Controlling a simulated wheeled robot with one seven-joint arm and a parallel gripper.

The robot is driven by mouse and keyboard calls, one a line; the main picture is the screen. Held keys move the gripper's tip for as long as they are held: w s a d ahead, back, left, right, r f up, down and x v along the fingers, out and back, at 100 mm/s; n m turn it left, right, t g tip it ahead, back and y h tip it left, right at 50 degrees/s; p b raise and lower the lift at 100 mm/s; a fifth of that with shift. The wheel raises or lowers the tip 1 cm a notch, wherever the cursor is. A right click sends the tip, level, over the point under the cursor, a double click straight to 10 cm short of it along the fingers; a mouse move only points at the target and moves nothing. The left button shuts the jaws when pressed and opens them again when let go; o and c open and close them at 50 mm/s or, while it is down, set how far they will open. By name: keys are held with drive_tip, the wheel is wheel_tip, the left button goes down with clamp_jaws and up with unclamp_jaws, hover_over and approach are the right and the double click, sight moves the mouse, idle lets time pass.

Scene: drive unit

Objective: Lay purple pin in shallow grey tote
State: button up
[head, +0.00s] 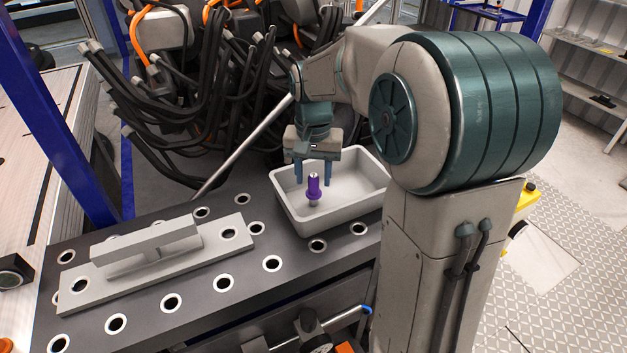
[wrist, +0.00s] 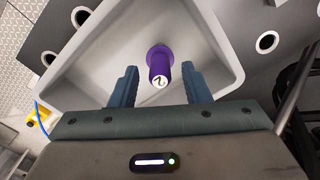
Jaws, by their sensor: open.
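The purple pin (head: 314,188) stands upright inside the shallow grey tote (head: 289,219), in its left half in the head view. In the wrist view the pin (wrist: 159,66) shows its pale marked top, and the tote (wrist: 226,97) surrounds it. My gripper (head: 313,184) is over the tote with its blue fingers pointing down. Its fingers are open, and in the wrist view the pin appears in line with the gap between the fingertips (wrist: 159,70). I see a gap on both sides of the pin and no finger touching it.
A dark bench top (head: 200,290) with several white-ringed holes carries the tote. A grey fixture block (head: 150,262) sits on it at the left. Black cables (head: 190,90) crowd behind the bench, and a blue post (head: 75,120) rises at the left.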

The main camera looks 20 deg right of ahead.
wheel_tip(320, 180, up, 9)
drive_tip(key=s+f+n+t, duration=0.1)
drive_tip(key=s+f, duration=0.3)
drive_tip(key=s, duration=0.5)
drive_tip(key=s+f+n+t, duration=0.2)
drive_tip(key=s+f+n, duration=0.1)
drive_tip(key=s, duration=0.7)
drive_tip(key=shift+s+a+f+n, duration=0.15)
drive_tip(key=shift+f+n, duration=0.15)
drive_tip(key=shift+f, duration=0.55)
